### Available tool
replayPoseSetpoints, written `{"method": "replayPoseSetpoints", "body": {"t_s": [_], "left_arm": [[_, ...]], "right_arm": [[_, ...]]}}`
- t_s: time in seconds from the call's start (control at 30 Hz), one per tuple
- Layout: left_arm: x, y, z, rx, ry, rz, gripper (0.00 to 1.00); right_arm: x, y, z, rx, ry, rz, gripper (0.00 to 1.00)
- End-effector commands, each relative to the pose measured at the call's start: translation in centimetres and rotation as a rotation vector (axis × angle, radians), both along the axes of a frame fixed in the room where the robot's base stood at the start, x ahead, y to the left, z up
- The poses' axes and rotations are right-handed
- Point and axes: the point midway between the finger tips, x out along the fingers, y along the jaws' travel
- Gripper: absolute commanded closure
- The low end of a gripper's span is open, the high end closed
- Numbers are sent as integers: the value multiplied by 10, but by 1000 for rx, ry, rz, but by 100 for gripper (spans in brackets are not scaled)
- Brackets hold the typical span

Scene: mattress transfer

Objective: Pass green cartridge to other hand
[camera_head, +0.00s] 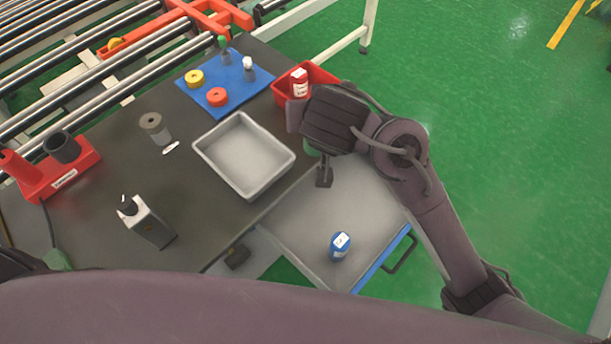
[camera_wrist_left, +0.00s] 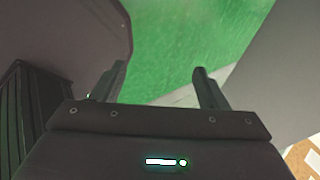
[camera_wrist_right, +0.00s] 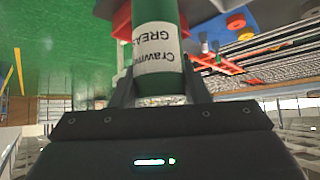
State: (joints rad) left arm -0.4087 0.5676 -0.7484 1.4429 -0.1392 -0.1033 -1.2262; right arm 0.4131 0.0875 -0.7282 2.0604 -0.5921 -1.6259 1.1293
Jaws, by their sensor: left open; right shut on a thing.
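The green cartridge (camera_wrist_right: 158,48) with a white label reading "GREASE" stands between the fingers of my right gripper (camera_wrist_right: 160,88) in the right wrist view. The right gripper is shut on it. In the head view my right gripper (camera_head: 322,170) is above the grey tray cart, right of the grey bin; the cartridge is mostly hidden behind it, with only a bit of green showing. My left gripper (camera_wrist_left: 162,82) is open and empty in the left wrist view, with green floor beyond its fingers. It is not clearly seen in the head view.
A grey bin (camera_head: 203,150) sits on the dark table (camera_head: 105,205). A red bin (camera_head: 322,76) holds a red container (camera_head: 299,82). A blue mat (camera_head: 233,72) holds several small parts. A red holder (camera_head: 75,178) is at left.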

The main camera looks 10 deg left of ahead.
Motion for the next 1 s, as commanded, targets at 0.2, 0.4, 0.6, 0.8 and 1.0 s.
{"method": "replayPoseSetpoints", "body": {"t_s": [0.2,0.4,0.6,0.8,1.0], "left_arm": [[-59,-56,65,-66,-197,-441,33],[-29,-102,128,-195,-312,-347,33],[43,-130,202,-404,-352,-14,33],[108,-138,302,-737,-361,341,33],[146,-113,392,-1154,-252,804,33]], "right_arm": [[0,0,0,0,-1,0,100],[0,0,0,0,-1,0,100],[0,0,0,0,-1,0,100],[0,0,0,0,-1,0,100],[0,0,0,0,-1,0,100]]}}
